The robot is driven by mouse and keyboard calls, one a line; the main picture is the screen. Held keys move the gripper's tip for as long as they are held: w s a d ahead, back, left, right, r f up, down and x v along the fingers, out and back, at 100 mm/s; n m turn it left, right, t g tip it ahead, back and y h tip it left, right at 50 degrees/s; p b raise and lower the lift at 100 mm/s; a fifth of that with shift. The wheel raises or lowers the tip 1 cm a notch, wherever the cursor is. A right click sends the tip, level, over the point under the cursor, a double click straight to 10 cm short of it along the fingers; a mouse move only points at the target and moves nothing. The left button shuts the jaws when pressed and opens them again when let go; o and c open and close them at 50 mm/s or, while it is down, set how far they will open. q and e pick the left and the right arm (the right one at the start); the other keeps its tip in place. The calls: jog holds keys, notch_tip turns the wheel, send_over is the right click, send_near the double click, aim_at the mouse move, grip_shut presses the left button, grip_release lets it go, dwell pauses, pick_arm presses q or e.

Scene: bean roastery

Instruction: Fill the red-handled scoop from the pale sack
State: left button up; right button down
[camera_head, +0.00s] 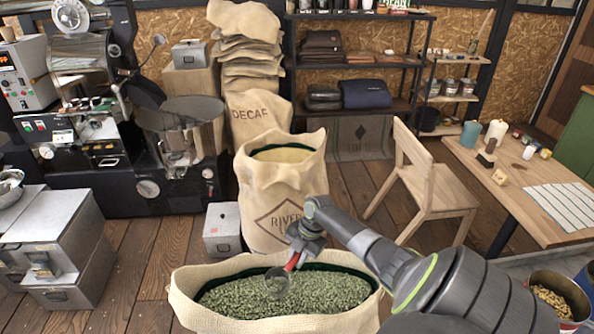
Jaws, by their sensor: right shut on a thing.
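My right gripper (298,252) is shut on the red handle of the scoop (292,263). The scoop's dark metal bowl (277,283) points down and left, over or at the beans; I cannot tell if it touches them or holds any. The pale sack (190,312) stands open at the bottom middle, with a rolled cream rim and a dark green lining. Greenish beans (325,291) fill it broadly. My right arm comes in from the lower right across the sack's right side. My left gripper is not in view.
A taller tan sack (255,195) with a diamond print stands behind. A small metal box (222,228) is on the floor beside it. Grey cases (65,235) stand at left, a wooden chair (432,180) and table (520,190) at right, a bucket of beans (556,296) lower right.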

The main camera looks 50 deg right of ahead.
jog(key=shift+r+p, duration=1.65)
jog(key=shift+r, duration=0.7)
jog(key=shift+f, duration=0.1)
